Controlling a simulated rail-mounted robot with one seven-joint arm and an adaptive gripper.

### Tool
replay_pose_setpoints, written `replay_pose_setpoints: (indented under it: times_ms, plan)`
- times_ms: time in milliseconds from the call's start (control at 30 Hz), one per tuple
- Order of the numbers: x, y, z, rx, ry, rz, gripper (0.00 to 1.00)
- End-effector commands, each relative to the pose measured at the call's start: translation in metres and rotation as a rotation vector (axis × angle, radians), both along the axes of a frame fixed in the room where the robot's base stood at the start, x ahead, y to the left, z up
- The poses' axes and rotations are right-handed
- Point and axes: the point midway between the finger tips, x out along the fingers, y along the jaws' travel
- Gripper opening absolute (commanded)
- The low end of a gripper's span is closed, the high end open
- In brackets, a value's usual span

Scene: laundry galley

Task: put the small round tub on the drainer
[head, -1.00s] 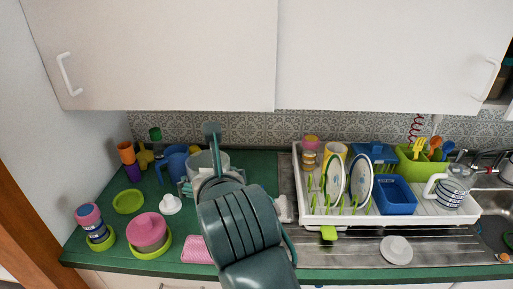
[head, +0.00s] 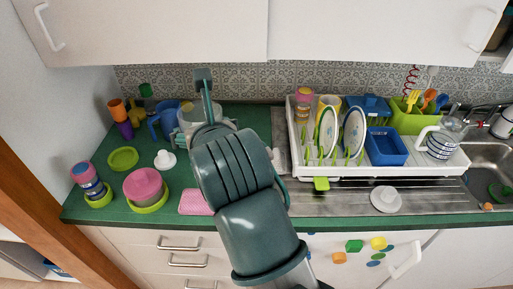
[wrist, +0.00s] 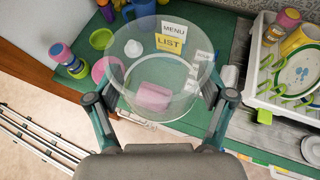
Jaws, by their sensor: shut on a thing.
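A clear, see-through round tub (wrist: 160,104) fills the middle of the wrist view, upright and held in the air over the green counter. My gripper (wrist: 160,112) is shut on it, a finger at each side. In the head view the tub (head: 187,118) shows partly behind my arm, at the left part of the counter. The white drainer (head: 400,172) stands to the right. It holds plates, a blue tub, a yellow cup and a striped jug. In the wrist view its corner (wrist: 253,88) is at the upper right, apart from the held tub.
A pink tub (head: 143,185), a lime dish (head: 123,158), a white lid (head: 165,160) and a pink sponge (head: 195,202) are on the left counter. A blue jug (head: 164,122) stands behind. Another white lid (head: 387,200) lies before the drainer. Wall cabinets (head: 370,30) hang above.

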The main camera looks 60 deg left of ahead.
Motion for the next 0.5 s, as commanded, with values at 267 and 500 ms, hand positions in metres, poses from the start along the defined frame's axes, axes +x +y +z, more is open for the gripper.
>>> replay_pose_setpoints:
  times_ms: [267,500]
  plan:
    - [-0.002,0.001,-0.040,0.012,-0.006,0.003,0.14]
    - [0.030,-0.015,-0.119,0.023,-0.016,-0.136,0.14]
